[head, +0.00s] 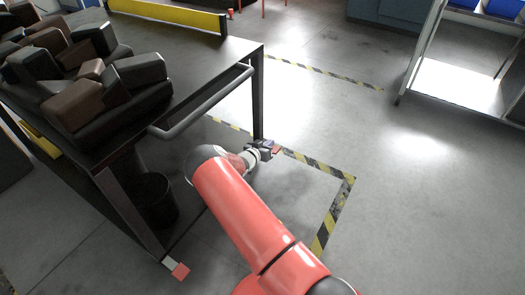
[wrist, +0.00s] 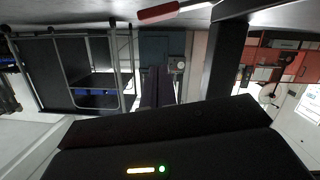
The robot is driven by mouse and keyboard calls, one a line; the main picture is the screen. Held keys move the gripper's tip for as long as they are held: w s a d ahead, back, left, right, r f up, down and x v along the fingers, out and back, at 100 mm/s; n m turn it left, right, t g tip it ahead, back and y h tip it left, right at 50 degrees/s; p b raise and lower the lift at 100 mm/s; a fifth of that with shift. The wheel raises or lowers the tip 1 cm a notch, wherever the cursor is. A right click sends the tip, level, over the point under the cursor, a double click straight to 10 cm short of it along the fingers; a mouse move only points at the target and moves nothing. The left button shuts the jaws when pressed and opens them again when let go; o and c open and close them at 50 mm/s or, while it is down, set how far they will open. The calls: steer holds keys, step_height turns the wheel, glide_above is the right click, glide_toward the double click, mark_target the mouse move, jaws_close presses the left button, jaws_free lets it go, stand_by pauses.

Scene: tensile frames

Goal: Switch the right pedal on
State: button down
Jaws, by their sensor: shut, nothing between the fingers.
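A small red pedal (head: 277,150) is at the foot of the cart's far leg, right beside my gripper (head: 264,147) in the head view. A red pedal with a pale stem (wrist: 168,12) also shows at the top of the wrist view, which looks upside down, beside a dark leg (wrist: 228,55). Another red pedal (head: 180,271) with a white stem sticks out at the nearer leg. My gripper is shut and empty, low near the floor. Its fingertips are too small to make out, and I cannot tell whether it touches the pedal.
The dark cart (head: 212,62) carries a pile of black and brown blocks (head: 85,80) and has a tubular handle (head: 205,103). A black bin (head: 157,200) stands under it. Striped tape (head: 335,215) marks the floor; open floor lies to the right, with a shelf rack (head: 455,90) beyond.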

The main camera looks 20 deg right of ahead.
steer(key=shift+x, duration=1.15)
step_height(320, 180, down, 3)
steer(key=shift+s+d+r, duration=0.15)
steer(key=shift+s+r, duration=0.05)
steer(key=shift+s+d+f+b, duration=0.15)
steer(key=shift+f+b, duration=0.15)
steer(key=shift+f, duration=0.35)
steer(key=shift+s+p, duration=0.2)
steer(key=shift+p, duration=0.25)
